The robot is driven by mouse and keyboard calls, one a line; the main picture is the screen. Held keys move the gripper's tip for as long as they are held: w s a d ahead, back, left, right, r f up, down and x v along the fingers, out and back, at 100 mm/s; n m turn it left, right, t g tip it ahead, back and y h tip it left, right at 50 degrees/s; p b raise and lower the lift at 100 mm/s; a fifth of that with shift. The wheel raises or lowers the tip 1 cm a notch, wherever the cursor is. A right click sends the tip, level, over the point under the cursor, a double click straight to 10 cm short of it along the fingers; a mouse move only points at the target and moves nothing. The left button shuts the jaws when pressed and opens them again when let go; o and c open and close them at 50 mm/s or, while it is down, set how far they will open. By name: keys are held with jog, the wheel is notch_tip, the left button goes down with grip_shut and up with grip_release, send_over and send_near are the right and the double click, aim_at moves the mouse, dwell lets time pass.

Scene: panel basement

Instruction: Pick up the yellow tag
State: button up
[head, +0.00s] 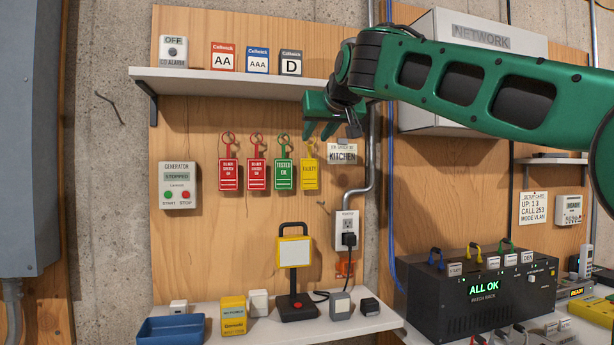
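The yellow tag (309,174) hangs by its loop from a hook on the plywood wall, at the right end of a row of tags. It bears dark lettering. My gripper (320,130) is above the tag and slightly to its right in the picture, with its fingers pointing down. Its green fingers look parted, with nothing between them. The tag is apart from the fingers and in plain view.
A green tag (284,174) and two red tags (256,174) hang to the left. A shelf (240,85) with battery boxes is above; a lamp (295,251) stands below.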

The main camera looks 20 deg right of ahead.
aim_at(310, 148)
jog(key=x, duration=0.6)
jog(key=shift+w+d+f, duration=0.15)
jog(key=shift+w+f, duration=0.05)
jog(key=shift+f, duration=0.1)
grip_shut()
